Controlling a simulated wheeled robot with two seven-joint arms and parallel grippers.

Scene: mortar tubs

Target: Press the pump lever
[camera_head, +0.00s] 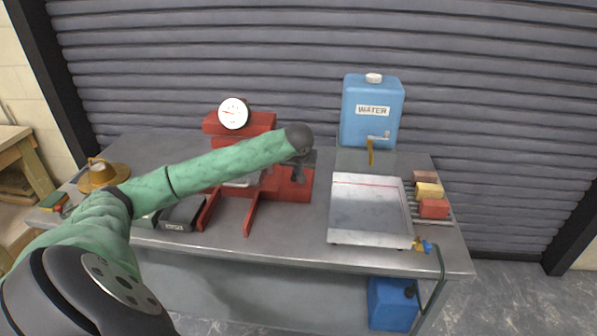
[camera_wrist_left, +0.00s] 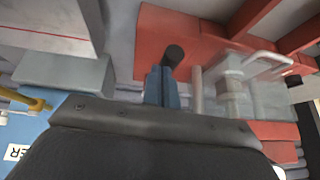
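The red press (camera_head: 285,185) stands on the metal table, with a white dial gauge (camera_head: 233,113) on top. My left gripper (camera_head: 298,176) points down over the right part of the press. In the left wrist view its two blue-grey fingers (camera_wrist_left: 162,80) are close together, with nothing seen between them. A black knob (camera_wrist_left: 174,54), which looks like the end of the pump lever, shows at the fingertips; I cannot tell whether they touch. The rest of the lever is hidden, and the arm covers part of the press. My right gripper is out of view.
A blue water tank (camera_head: 372,105) with a tap stands at the back right. A metal tray (camera_head: 370,212) lies before it, beside a rack with coloured blocks (camera_head: 433,208).

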